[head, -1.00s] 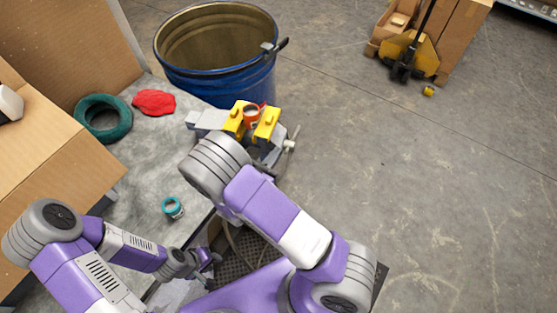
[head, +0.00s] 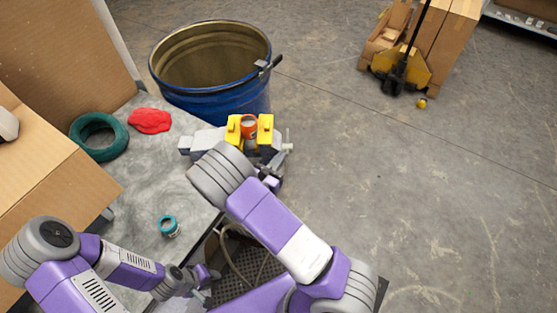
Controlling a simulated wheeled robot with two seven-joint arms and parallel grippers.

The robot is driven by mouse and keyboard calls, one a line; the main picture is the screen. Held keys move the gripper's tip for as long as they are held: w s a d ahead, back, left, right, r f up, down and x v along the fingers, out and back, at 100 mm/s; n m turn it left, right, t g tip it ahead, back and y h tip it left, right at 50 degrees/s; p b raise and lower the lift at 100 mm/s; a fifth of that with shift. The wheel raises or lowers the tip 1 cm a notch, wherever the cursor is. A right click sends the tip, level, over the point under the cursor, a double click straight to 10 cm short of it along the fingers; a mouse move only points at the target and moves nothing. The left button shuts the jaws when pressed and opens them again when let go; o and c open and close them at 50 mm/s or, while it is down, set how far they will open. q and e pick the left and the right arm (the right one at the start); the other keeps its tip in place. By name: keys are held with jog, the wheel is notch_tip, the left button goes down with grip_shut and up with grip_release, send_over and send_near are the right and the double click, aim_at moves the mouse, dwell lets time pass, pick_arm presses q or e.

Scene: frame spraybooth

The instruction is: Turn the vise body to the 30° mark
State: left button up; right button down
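The vise (head: 205,138) sits at the far right corner of the grey workbench. Its two yellow jaws (head: 234,131) stand on either side of an orange, white-topped round part (head: 249,126). A thin handle bar shows at its right end. No angle mark is readable. My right gripper (head: 272,180) is low beside the vise's right end, partly hidden behind my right arm. Whether it touches the vise or is closed cannot be seen. My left gripper (head: 206,286) is small at the bottom, near the bench's front edge, away from the vise; its finger state is unclear.
A blue drum (head: 225,98) stands close behind the vise. A red cloth (head: 150,120), a green ring (head: 98,137) and a small teal-rimmed can (head: 169,226) rest on the workbench (head: 152,180). A cardboard box (head: 50,190) is at left. Open floor lies right.

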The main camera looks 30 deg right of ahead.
dwell(0.4)
pick_arm(q)
jog(key=shift+s, duration=0.5)
pick_arm(e)
jog(key=s+a, duration=0.6)
jog(key=s, duration=0.6)
jog(key=shift+s+a, duration=0.15)
jog(key=shift+a, duration=0.2)
